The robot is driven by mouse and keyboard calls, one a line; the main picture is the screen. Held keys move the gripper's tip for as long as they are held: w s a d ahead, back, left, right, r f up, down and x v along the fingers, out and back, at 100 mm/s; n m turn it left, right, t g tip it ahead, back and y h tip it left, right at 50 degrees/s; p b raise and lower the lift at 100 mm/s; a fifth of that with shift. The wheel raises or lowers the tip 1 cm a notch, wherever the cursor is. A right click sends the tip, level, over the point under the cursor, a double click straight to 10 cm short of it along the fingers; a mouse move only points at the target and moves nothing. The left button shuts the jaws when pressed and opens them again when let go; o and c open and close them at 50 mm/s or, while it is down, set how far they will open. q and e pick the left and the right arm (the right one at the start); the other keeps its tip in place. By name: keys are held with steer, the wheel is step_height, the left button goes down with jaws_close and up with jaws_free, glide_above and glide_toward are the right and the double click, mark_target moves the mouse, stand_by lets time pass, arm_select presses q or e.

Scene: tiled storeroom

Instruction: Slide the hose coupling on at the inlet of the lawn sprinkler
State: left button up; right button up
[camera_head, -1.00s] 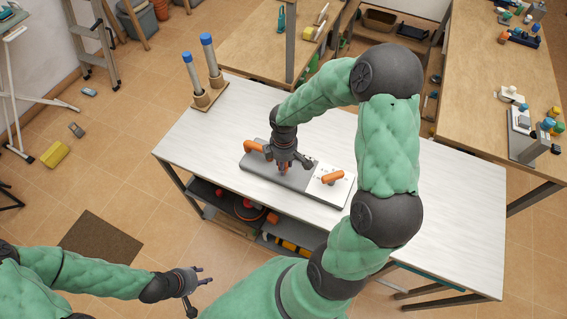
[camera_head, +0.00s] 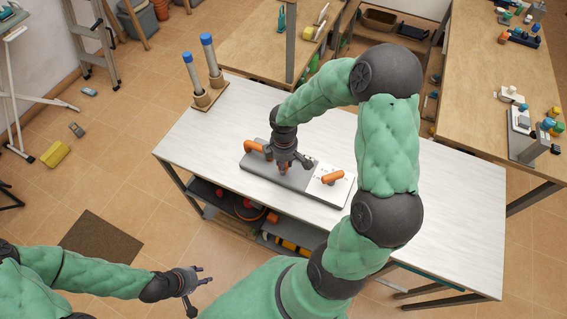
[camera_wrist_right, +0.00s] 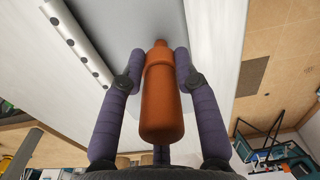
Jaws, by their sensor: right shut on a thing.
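My right gripper (camera_head: 284,167) is shut on an orange piece, which I take to be the hose coupling (camera_wrist_right: 162,95). In the right wrist view it is a thick cylinder with a narrower far end, between the purple fingers and in line with them. The gripper points down over the long grey base (camera_head: 283,177) on the table. An orange fitting (camera_head: 254,146) sits at the base's left end, and another orange piece (camera_head: 332,177) lies on its white dotted panel (camera_head: 325,189). I cannot tell which part is the sprinkler inlet. My left gripper (camera_head: 205,275) is open and empty, off the table.
The white table (camera_head: 440,220) is bare to the right of the base. Two blue-capped grey tubes (camera_head: 209,55) stand in a wooden holder at its back left corner. A shelf below holds loose items. Wooden benches (camera_head: 490,100) stand behind and at the right.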

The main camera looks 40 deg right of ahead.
steer(key=shift+f+b, duration=1.15)
steer(key=shift+f, duration=0.5)
stand_by(0.4)
steer(key=o, duration=1.1)
steer(key=shift+r, duration=0.1)
step_height(320, 180, up, 12)
steer(key=shift+f, duration=0.1)
